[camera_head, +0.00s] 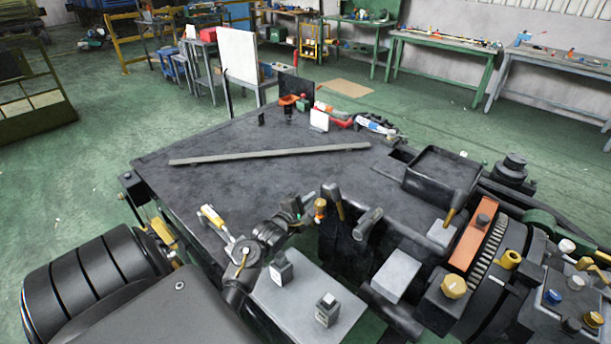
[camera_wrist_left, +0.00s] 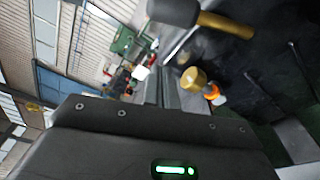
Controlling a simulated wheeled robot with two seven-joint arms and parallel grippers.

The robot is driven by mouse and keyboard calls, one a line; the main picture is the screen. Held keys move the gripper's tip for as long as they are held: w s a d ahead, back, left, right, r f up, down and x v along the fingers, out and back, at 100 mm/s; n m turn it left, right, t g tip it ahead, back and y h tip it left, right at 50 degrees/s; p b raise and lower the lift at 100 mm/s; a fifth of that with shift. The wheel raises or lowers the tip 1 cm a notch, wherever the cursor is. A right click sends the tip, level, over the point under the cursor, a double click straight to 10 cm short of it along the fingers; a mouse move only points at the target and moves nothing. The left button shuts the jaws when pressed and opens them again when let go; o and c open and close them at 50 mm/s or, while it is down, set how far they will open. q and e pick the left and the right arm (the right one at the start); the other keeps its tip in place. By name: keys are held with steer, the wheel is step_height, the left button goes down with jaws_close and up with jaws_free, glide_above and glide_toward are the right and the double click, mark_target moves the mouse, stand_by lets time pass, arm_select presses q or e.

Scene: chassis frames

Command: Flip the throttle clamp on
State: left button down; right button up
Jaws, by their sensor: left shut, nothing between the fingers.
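My left gripper (camera_head: 303,204) reaches over the machine's control area, beside a brass-coloured knob (camera_head: 320,206). In the left wrist view its grey fingers (camera_wrist_left: 166,84) are shut with nothing between them. The brass knob (camera_wrist_left: 194,80) shows just to the right of the fingers there; I cannot tell whether they touch. Dark-headed levers (camera_head: 333,197) stand right of the gripper in the head view. A black-headed lever with a brass shaft (camera_wrist_left: 226,23) crosses the top of the wrist view. I cannot tell which part is the throttle clamp. My right gripper is not in view.
A dark flat deck (camera_head: 240,180) lies beyond the levers, with a long metal bar (camera_head: 270,154) on it. A black open tray (camera_head: 440,178) and an orange plate (camera_head: 470,246) are at right. Workbenches (camera_head: 440,45) stand along the far wall.

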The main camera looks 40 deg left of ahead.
mark_target(338, 203)
arm_select(q)
steer(key=w+p, duration=0.1)
steer(key=w, duration=0.4)
steer(key=shift+a, duration=0.2)
steer(key=d, duration=0.1)
steer(key=d+p, duration=0.1)
steer(key=s+d+r, duration=0.1)
steer(key=shift+d+r+p, duration=0.1)
steer(key=shift+d+p, duration=0.05)
steer(key=shift+p, duration=0.25)
